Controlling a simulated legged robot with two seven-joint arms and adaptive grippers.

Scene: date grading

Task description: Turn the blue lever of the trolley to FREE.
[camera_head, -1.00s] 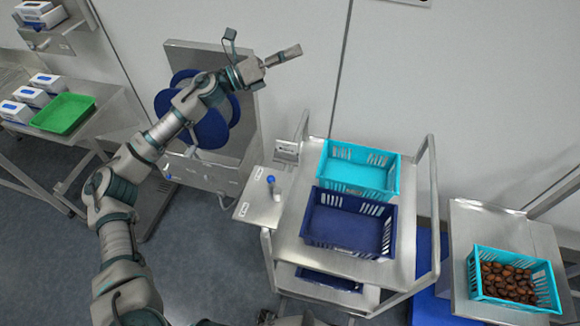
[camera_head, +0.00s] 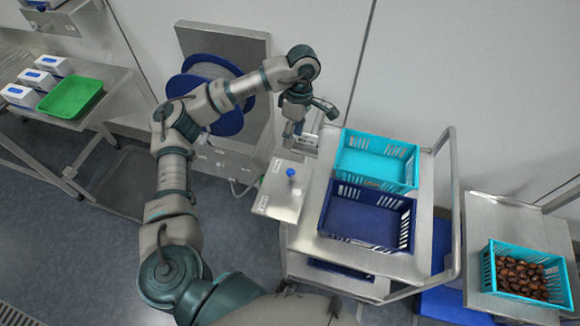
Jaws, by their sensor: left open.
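The blue lever (camera_head: 291,172) shows as a small round blue knob on a steel plate (camera_head: 286,205) at the left side of the trolley (camera_head: 325,252). Two small white labels sit on the plate's left edge, one far and one near; their lettering is too small to read. The knob stands nearer the far label. My left gripper (camera_head: 293,130) is open and empty, pointing down just beyond the knob in the picture, apart from it. My right gripper is out of view.
A turquoise crate (camera_head: 374,185) and a dark blue crate (camera_head: 345,236) stand on the trolley. A small panel (camera_head: 306,142) is behind the plate. A blue-flanged reel (camera_head: 230,122) stands at the left. A crate of dates (camera_head: 487,268) is on the right table.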

